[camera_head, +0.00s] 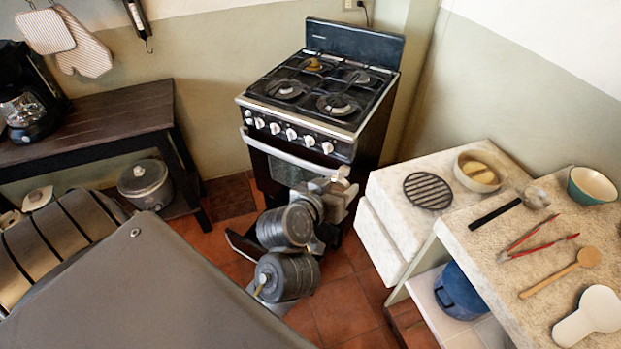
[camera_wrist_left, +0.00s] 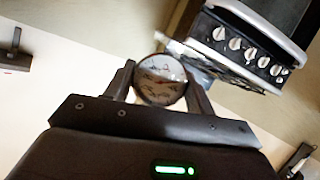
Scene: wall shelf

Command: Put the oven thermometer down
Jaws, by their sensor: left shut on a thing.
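The oven thermometer (camera_wrist_left: 160,82) is a small round dial with a pale face and dark rim in the left wrist view. My left gripper (camera_wrist_left: 158,74) is shut on it, one dark finger at each side of the dial. In the head view my left gripper (camera_head: 341,186) is low in front of the black stove (camera_head: 318,100), near its right front side. I cannot make out the thermometer there. The stove's knobs (camera_wrist_left: 248,53) show at upper right in the wrist view, beyond the dial. My right gripper is in neither view.
A dark panel (camera_head: 243,246) juts out low at the stove's front. At right, pale counters hold a round black grate (camera_head: 428,190), a bowl (camera_head: 480,170), red-handled tongs (camera_head: 537,246) and a wooden spoon (camera_head: 561,272). A dark bench (camera_head: 110,118) stands at left.

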